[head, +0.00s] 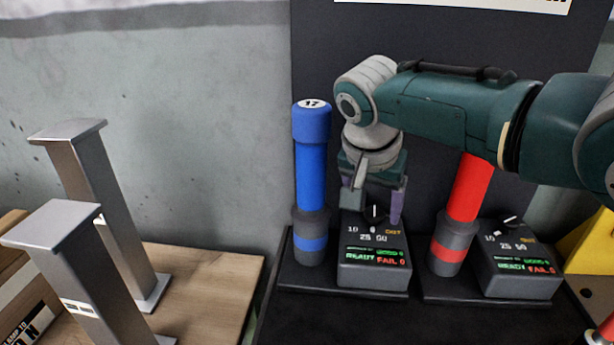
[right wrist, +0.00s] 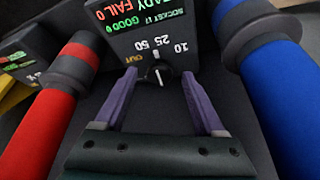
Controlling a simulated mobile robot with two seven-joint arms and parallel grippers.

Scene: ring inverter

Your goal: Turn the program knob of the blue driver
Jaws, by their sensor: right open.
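The blue driver (head: 311,175) stands upright in a dark socket with a blue band, a "17" label on its top. Its control box (head: 374,275) is just right of it and carries the program knob (head: 374,212), with marks 10, 25, 50 and OUT and a lit READY / FAIL 0 display. My right gripper (head: 376,205) points down over the box with its purple fingers on both sides of the knob, open. In the right wrist view the knob (right wrist: 157,74) sits between the fingertips, with a gap to each; contact is not visible. My left gripper is not in view.
A red driver (head: 468,190) and its own box (head: 518,262) stand close on the right. Two grey metal stands (head: 100,200) rise at the left over a wooden surface (head: 215,285). A dark panel is behind. The blue driver is close beside my right gripper.

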